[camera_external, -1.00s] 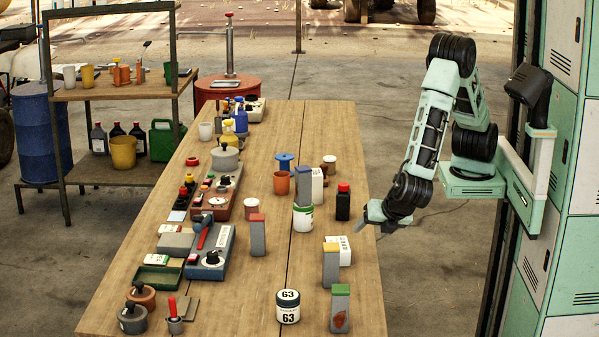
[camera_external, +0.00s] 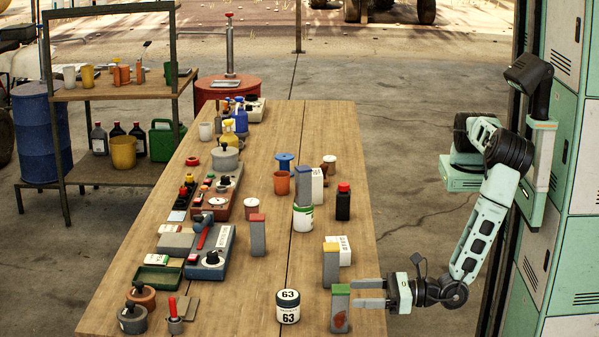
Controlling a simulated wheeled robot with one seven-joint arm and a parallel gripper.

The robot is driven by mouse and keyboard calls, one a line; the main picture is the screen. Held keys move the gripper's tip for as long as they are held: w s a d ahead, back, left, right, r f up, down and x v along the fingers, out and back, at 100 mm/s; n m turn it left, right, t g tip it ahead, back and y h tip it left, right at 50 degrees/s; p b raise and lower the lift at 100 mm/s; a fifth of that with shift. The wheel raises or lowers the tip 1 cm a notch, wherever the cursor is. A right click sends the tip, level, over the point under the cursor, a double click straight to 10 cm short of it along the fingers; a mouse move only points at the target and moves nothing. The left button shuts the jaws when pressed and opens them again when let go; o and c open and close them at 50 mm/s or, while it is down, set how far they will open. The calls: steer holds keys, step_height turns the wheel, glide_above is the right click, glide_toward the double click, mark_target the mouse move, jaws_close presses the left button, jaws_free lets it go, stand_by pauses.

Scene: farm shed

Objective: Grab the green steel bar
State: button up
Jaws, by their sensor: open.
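The green steel bar (camera_external: 340,311) is a grey upright block with a green top and a reddish-brown mark low on its face. It stands at the near right edge of the wooden table (camera_external: 215,322). My gripper (camera_external: 368,293) is just right of the bar, level with its upper part, its two fingers pointing left and spread apart. The jaws are open with nothing visible between them. The fingertips are very close to the bar's right side; I cannot tell whether they touch it.
A similar yellow-topped bar (camera_external: 330,266) and a white box (camera_external: 340,250) stand just behind. A white jar marked 63 (camera_external: 288,306) is to the left. Right of the table is open floor.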

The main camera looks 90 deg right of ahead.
mark_target(341, 291)
steer(key=w, duration=0.5)
steer(key=shift+w+b, duration=0.15)
steer(key=shift+b, duration=0.25)
steer(key=c, duration=1.2)
steer(key=shift+c, duration=0.2)
steer(key=shift+r, duration=0.15)
